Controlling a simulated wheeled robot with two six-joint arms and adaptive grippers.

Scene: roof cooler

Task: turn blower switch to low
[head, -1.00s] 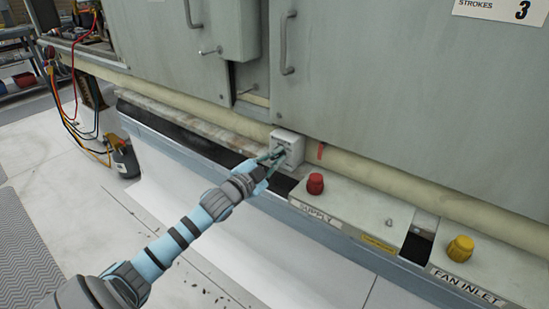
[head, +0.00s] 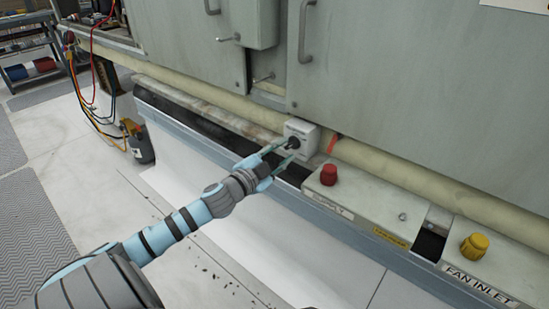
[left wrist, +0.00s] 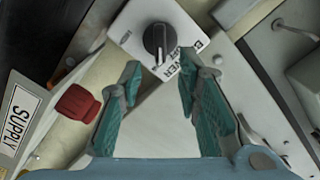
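The blower switch is a white box (head: 303,134) with a black rotary knob (head: 291,143) on its front, mounted at the lower edge of the grey cabinet. In the left wrist view the box (left wrist: 133,27) fills the top middle, and its dark knob (left wrist: 159,43) points roughly up and down the picture. Part of the lettering on the box is readable as "BLOWER". My left gripper (head: 280,156) is open in front of the switch. In the left wrist view its two teal fingers (left wrist: 159,85) are spread, with the knob beyond their tips and nothing between them. My right gripper is not in view.
A red knob (head: 328,174) by a SUPPLY label and a yellow knob (head: 474,245) by a FAN INLET label stand on the ledge to the right. A pale pipe (head: 400,172) runs behind them.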

